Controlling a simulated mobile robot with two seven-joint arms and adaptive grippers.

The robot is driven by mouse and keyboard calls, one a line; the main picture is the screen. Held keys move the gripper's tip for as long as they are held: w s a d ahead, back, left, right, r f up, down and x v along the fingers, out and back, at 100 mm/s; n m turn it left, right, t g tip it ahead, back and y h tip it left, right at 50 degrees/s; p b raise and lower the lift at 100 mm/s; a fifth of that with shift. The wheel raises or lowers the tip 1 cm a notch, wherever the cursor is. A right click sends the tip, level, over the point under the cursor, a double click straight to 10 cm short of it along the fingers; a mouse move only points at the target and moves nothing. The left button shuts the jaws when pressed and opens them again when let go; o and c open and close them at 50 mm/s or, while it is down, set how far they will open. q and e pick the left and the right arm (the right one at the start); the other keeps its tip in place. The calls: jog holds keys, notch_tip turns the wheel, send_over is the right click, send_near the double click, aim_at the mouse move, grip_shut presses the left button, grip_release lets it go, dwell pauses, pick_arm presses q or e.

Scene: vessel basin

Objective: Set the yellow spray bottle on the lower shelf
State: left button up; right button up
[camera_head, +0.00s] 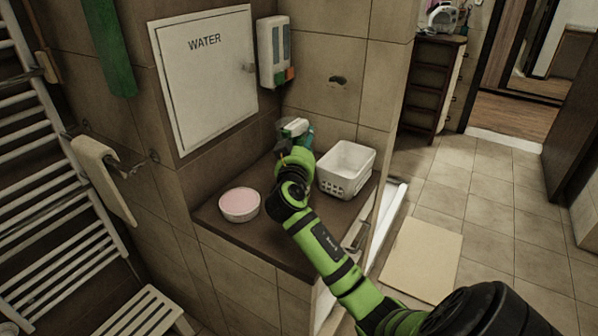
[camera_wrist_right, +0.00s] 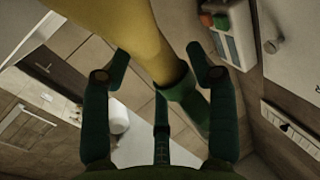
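The yellow spray bottle (camera_wrist_right: 150,35) is large and close in the right wrist view, with a green neck part. It lies between the fingers of my right gripper (camera_wrist_right: 161,66), one on each side. I cannot tell whether both touch it. In the head view my right gripper (camera_head: 291,158) is over the back of the brown counter and hides most of the bottle. A white and teal piece (camera_head: 294,127) shows just above the fingers; I cannot tell whether it is part of the bottle. My left gripper is out of view. A dark shelf unit (camera_head: 427,87) stands at the back right.
On the counter (camera_head: 262,237) stand a pink-filled bowl (camera_head: 239,204) and a white basket (camera_head: 346,167), either side of my right arm. A dispenser (camera_head: 274,52) and a WATER panel (camera_head: 205,75) are on the wall. The tiled floor (camera_head: 480,200) at right is mostly clear around a mat (camera_head: 421,259).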

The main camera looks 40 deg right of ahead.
grip_shut()
jog(key=shift+r, duration=0.1)
